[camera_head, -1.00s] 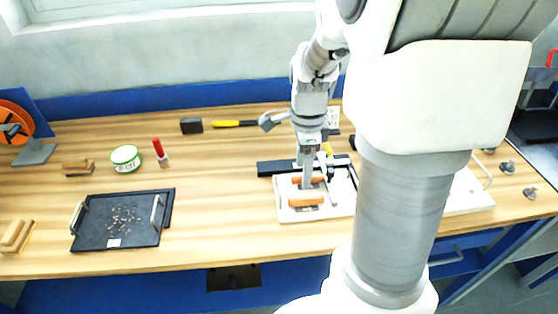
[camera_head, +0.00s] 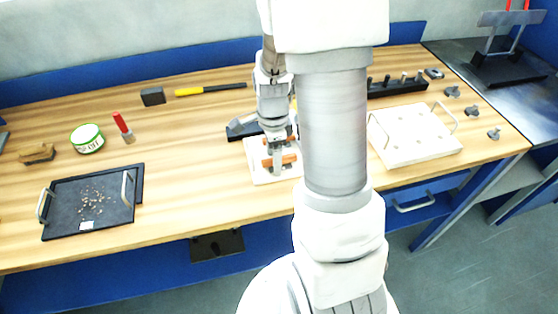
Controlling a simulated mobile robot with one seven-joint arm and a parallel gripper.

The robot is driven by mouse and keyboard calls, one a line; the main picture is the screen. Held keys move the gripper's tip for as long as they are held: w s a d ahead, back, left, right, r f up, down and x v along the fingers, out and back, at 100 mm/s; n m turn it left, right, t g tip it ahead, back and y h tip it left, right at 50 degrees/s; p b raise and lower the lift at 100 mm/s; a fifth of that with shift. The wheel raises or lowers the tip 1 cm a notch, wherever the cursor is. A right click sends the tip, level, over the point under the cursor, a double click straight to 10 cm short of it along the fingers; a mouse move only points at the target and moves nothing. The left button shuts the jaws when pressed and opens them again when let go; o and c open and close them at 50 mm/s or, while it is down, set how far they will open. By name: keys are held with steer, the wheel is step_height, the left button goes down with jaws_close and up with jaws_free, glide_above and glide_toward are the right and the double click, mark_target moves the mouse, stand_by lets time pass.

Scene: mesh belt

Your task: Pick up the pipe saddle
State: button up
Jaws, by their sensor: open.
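My gripper (camera_head: 278,168) points down at a small white board (camera_head: 262,176) with orange bars (camera_head: 290,159) on it. It is open, its fingers at or just above the bars; contact cannot be told. My arm hides the right part of this board. Several small grey metal pieces stand at the right end of the bench, one nearest the front edge (camera_head: 493,133), one in the middle (camera_head: 471,110) and one farther back (camera_head: 452,91). They may be pipe saddles, but they are too small to tell. They are well apart from my gripper.
A white board with metal handles (camera_head: 415,150) lies right of my arm. A black tray (camera_head: 60,228) with small bits, a green-white tin (camera_head: 88,138) and a red-handled tool (camera_head: 122,124) are left. A yellow-black hammer handle (camera_head: 205,90) lies behind. Bench between tray and small board is clear.

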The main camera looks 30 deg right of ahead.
jaws_close()
steer(key=shift+r, duration=0.1)
stand_by(0.3)
steer(key=shift+r, duration=0.55)
steer(key=r, duration=0.2)
steer(key=d+r, duration=0.1)
steer(key=shift+s+d+r+p, duration=0.1)
steer(key=shift+s+r+p, duration=0.2)
steer(key=shift+r, duration=0.1)
steer(key=s+d+r, duration=0.4)
steer(key=d+r, duration=0.2)
steer(key=d, duration=0.3)
steer(key=shift+s+d, duration=0.15)
steer(key=shift+s, duration=0.15)
